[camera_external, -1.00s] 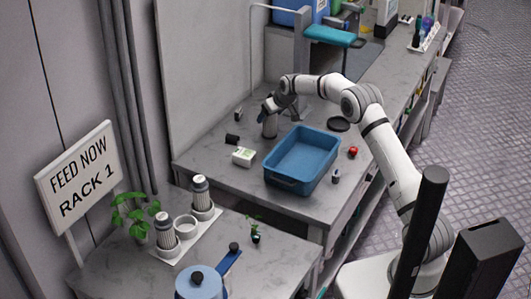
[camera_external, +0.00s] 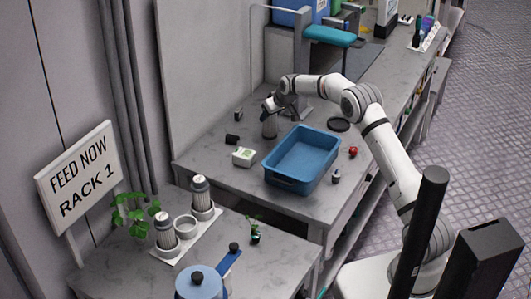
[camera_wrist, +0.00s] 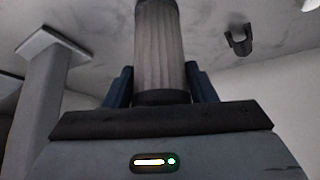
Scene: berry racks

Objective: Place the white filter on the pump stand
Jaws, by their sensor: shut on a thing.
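My gripper (camera_external: 270,107) is shut on a pale grey, ribbed cylindrical filter (camera_external: 269,126) near the back of the far table. In the wrist view the filter (camera_wrist: 160,48) stands between my two dark blue fingers, with a dark band at its near end. I cannot tell whether its lower end touches the table. On the near table, a white stand plate (camera_external: 178,251) carries two upright ribbed filters (camera_external: 166,233) (camera_external: 202,197), with an empty-looking round white cup (camera_external: 186,226) between them. I cannot tell for sure whether this is the pump stand.
A blue bin (camera_external: 284,180) stands right of the held filter. A plant (camera_external: 130,212) and a blue-lidded pot (camera_external: 198,284) flank the white stand.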

